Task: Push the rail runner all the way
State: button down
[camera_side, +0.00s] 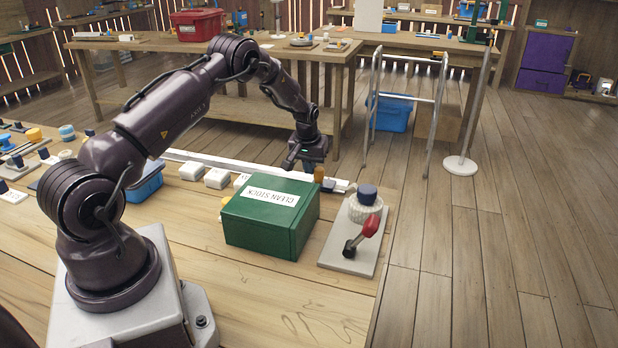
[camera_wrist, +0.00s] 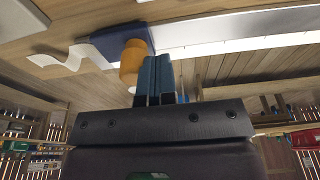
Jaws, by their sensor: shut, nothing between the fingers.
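A long white rail (camera_side: 235,165) runs along the far side of the bench. The runner, a dark blue block with an orange knob (camera_side: 319,174), sits near the rail's right end. In the wrist view the orange knob (camera_wrist: 133,62) stands on the blue block (camera_wrist: 104,47), and the white rail (camera_wrist: 225,36) stretches away to the right. My gripper (camera_side: 308,166) is shut and empty, low over the rail beside the knob. In the wrist view its blue fingertips (camera_wrist: 155,73) are just right of the knob, touching or nearly touching it. The green box partly hides the rail.
A green box labelled "CLEAN STOCK" (camera_side: 270,222) stands just in front of the rail. Right of it is a grey plate (camera_side: 345,255) with a dark blue-topped dial and a red-handled lever. White blocks (camera_side: 216,178) and a blue bin (camera_side: 146,186) lie left.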

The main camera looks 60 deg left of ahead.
jog(key=shift+w+d, duration=0.5)
jog(key=shift+d, duration=0.05)
jog(key=shift+w+d, duration=0.25)
jog(key=shift+w+d, duration=0.25)
jog(key=shift+w, duration=0.05)
jog(key=shift+s+a, duration=0.1)
jog(key=shift+s+a+r, duration=0.1)
jog(key=shift+s+a, duration=0.4)
jog(key=shift+r, duration=3.4)
